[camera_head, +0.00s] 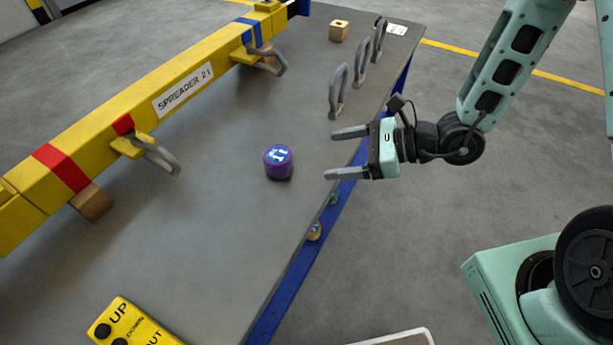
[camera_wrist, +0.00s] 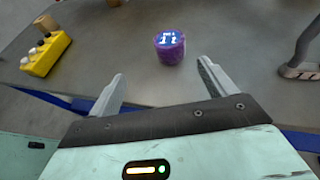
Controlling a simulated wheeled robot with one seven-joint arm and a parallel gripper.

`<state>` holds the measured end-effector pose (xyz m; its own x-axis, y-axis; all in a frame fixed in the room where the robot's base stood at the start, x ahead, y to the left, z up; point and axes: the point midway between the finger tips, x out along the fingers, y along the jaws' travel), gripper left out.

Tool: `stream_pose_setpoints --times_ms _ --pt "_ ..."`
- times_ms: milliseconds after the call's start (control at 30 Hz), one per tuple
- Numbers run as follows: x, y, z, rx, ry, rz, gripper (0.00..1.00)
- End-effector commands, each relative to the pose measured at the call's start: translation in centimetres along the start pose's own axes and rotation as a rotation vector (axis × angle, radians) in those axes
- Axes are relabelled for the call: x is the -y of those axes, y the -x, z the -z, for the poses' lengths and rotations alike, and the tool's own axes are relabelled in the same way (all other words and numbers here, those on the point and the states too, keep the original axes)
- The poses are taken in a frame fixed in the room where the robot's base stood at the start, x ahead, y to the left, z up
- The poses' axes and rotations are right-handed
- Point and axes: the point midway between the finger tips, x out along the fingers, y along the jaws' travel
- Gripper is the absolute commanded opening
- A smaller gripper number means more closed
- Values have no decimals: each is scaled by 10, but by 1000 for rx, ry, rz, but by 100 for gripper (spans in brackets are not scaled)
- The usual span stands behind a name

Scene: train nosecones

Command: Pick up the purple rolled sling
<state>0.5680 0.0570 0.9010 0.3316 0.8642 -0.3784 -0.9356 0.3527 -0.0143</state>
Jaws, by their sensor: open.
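The purple rolled sling (camera_head: 278,162) is a short upright roll with a blue and white marking on top. It stands on the grey table top near the right edge in the head view. In the wrist view the sling (camera_wrist: 170,48) lies ahead of the fingers, roughly between their lines and apart from them. My gripper (camera_head: 330,154) is open and empty, to the right of the sling, with its fingers pointing left toward it. Both fingers also show in the wrist view (camera_wrist: 160,82).
A yellow spreader beam (camera_head: 150,115) with hanging shackles rests on wooden blocks at the left. Grey shackles (camera_head: 340,92) stand at the table's back right, near a small wooden block (camera_head: 339,31). A yellow control pendant (camera_head: 132,325) lies at the front. The table around the sling is clear.

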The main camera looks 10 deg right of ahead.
Motion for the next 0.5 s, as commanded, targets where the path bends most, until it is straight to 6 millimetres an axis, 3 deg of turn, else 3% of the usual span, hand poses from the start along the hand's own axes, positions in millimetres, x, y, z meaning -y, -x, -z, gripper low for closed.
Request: stream_pose_setpoints --times_ms 167,500 --pt "7 -13 7 -3 -32 32 83" --pt "9 -82 6 -4 -30 29 83"
